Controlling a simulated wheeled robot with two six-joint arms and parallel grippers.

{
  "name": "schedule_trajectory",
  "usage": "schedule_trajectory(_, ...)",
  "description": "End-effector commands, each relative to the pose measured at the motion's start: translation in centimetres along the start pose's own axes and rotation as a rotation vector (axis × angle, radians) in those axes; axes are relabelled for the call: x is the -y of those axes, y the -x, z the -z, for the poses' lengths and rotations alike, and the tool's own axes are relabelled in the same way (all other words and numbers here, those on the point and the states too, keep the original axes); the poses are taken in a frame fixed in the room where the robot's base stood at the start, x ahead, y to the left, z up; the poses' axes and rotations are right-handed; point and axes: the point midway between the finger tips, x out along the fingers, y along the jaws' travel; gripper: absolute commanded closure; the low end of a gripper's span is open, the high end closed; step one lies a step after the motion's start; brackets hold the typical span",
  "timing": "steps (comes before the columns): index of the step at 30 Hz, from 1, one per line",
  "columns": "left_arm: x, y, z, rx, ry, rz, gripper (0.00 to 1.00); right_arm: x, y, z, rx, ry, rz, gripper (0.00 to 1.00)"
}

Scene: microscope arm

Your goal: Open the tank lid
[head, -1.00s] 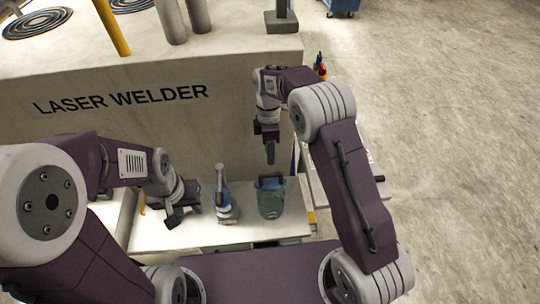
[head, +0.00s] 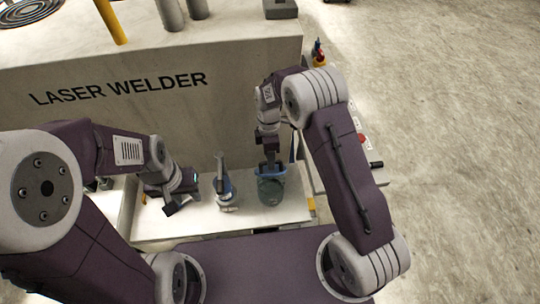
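A see-through blue-green tank (head: 271,191) stands upright on the pale worktop below the laser welder, in the head view. In the earlier frame a dark handle shows at its top; now my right gripper covers that part. My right gripper (head: 270,170) points down at the top of the tank, its tips at or just inside the rim outline. I cannot tell whether it touches or grips the handle. My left gripper (head: 181,202) hangs low over the worktop to the left, apart from the tank. Its fingers are too small to judge.
The laser welder's wall (head: 160,120) rises behind. A side panel with a red button (head: 362,138) lies right of my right arm.

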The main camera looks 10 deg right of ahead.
Motion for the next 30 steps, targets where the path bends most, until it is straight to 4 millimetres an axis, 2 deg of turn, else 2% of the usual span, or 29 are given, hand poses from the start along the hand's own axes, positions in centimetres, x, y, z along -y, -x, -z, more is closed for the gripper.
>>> schedule_trajectory(5,0.00,-0.03,-0.01,0.000,0.000,0.000,0.64,-0.03,-0.07,0.01,0.000,0.000,-0.001,0.64)
schedule_trajectory(6,0.00,-0.03,-0.01,0.000,0.000,0.000,0.64,-0.03,-0.07,0.01,0.000,0.000,-0.001,0.67)
schedule_trajectory(9,0.00,-0.03,-0.01,0.000,0.000,0.000,0.64,-0.03,-0.05,0.01,0.000,0.000,-0.001,0.94)
schedule_trajectory(10,0.00,-0.03,-0.01,0.000,0.000,0.000,0.64,-0.03,-0.05,0.01,0.000,0.000,-0.001,1.00)
schedule_trajectory(30,0.00,-0.02,0.00,0.000,0.000,0.000,0.64,-0.05,0.02,0.05,-0.001,0.000,-0.002,1.00)
